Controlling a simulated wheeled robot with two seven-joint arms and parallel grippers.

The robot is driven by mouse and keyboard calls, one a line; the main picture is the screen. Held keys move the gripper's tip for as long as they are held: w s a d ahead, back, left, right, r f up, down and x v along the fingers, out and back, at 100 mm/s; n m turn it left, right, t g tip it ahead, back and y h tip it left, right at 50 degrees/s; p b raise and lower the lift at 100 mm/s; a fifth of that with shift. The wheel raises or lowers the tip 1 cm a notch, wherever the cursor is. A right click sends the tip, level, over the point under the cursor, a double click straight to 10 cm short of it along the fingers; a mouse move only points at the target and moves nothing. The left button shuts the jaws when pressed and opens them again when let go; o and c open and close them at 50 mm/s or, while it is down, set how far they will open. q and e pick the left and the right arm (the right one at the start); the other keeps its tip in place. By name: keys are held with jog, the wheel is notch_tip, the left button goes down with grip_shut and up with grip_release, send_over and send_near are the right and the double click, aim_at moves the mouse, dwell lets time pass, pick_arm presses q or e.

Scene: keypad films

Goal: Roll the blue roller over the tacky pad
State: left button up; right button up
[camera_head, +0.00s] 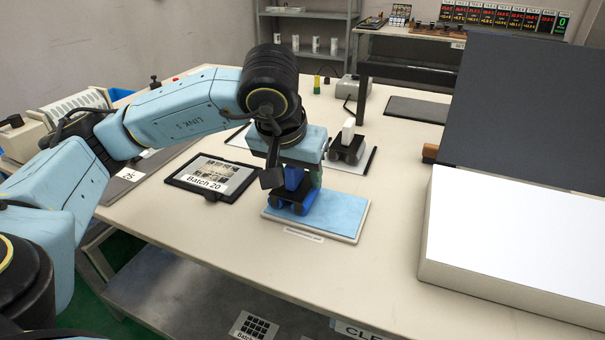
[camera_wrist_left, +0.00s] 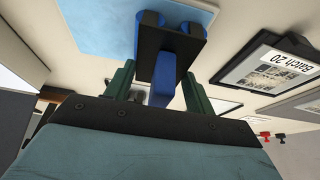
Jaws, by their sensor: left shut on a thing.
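The tacky pad (camera_head: 338,214) is a light blue sheet on a pale board near the table's front edge. The blue roller (camera_head: 303,201) is at the pad's left part, under a dark bracket with a blue handle. My left gripper (camera_head: 298,180) is shut on the roller's handle from above. In the left wrist view the roller (camera_wrist_left: 146,19) shows beyond the bracket, over the blue pad (camera_wrist_left: 95,25). The gripper's green fingers (camera_wrist_left: 155,85) are on either side of the blue handle. I cannot tell whether the roller presses on the pad. My right gripper is not in view.
A framed film labelled "Batch 20" (camera_head: 213,177) lies left of the pad. A second roller with a white handle (camera_head: 347,146) stands on a tray behind it. A large white light panel (camera_head: 515,235) fills the right side. The table between pad and panel is clear.

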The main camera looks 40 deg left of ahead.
pick_arm(q)
jog(key=shift+s+a, duration=0.15)
jog(key=shift+a, duration=0.5)
jog(key=shift+r, duration=0.15)
jog(key=shift+r+p, duration=2.35)
jog(key=shift+r, duration=1.1)
